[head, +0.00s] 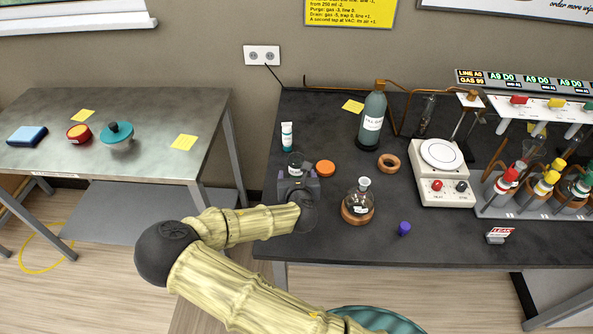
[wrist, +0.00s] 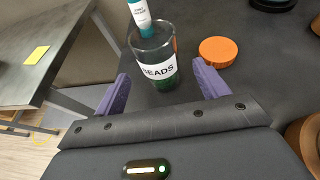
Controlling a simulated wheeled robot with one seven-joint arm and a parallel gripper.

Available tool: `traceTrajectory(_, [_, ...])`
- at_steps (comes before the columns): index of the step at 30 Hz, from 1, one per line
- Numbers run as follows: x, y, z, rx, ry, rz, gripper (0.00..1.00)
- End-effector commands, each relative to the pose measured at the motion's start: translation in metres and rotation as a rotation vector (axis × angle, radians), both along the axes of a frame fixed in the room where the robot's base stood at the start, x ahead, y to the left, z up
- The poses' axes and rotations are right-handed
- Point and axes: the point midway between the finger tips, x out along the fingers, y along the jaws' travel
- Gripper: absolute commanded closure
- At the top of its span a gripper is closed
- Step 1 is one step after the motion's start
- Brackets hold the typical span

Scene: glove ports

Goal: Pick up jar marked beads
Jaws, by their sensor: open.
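The jar marked BEADS (wrist: 155,62) is a clear open glass jar with a white label and dark green contents at the bottom. It stands on the dark bench, just beyond the fingertips of my gripper (wrist: 163,85) in the wrist view. The two purple fingers are open, one to each side of the near part of the jar, with nothing held. In the head view the jar (head: 295,160) shows just behind my gripper (head: 298,177), and its lower part is hidden by it.
An orange lid (head: 325,167) lies close to the right of the jar. A white and teal tube (head: 287,136) stands just behind it. A round flask (head: 358,198) on a cork ring is to the right. A tall grey-green bottle (head: 372,117) stands farther back.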

Motion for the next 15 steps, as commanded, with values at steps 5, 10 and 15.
traceTrajectory(5, [0.016,0.001,-0.013,0.003,-0.002,0.000,0.27])
traceTrajectory(10, [0.038,0.003,-0.024,0.002,-0.001,0.000,0.27])
traceTrajectory(15, [0.046,0.003,-0.025,0.001,0.000,0.000,0.27])
